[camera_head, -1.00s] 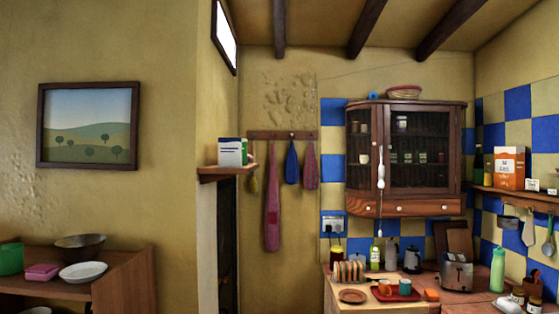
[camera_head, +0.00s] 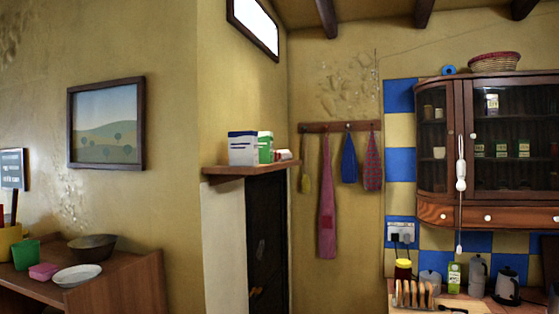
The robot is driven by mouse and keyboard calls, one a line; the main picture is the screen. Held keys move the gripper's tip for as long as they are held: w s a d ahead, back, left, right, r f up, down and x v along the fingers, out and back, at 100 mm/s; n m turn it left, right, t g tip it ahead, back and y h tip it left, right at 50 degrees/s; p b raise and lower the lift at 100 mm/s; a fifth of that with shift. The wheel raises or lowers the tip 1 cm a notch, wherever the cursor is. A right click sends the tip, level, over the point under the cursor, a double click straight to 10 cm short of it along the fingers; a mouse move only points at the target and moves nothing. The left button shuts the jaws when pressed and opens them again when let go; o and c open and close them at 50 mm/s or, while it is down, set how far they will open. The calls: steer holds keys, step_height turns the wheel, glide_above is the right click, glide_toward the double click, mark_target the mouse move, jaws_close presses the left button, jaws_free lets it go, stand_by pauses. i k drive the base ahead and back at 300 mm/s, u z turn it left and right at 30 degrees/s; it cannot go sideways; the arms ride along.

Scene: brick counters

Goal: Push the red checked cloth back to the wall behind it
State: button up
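A red checked cloth (camera_head: 372,162) hangs at the right end of a wooden peg rail (camera_head: 328,127) on the yellow wall. It looks like a small mitt or pot holder, and the wall is close behind it. I cannot tell whether it touches the wall. A long pinkish-red cloth (camera_head: 327,200) hangs further left on the same rail, with a blue mitt (camera_head: 349,158) between them. My gripper is not in view.
A wooden shelf (camera_head: 250,170) with boxes juts out left of the rail, above a dark doorway (camera_head: 266,240). A glass-fronted wall cabinet (camera_head: 510,135) is at right. Below it, a counter holds a toast rack (camera_head: 413,294) and kettle (camera_head: 507,286). A side table (camera_head: 120,280) holds bowls.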

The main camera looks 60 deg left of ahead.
mark_target(282, 155)
steer(key=u, duration=1.9)
steer(key=k, duration=0.45)
steer(key=z, duration=0.55)
steer(key=i, duration=1.45)
steer(key=u, duration=0.6)
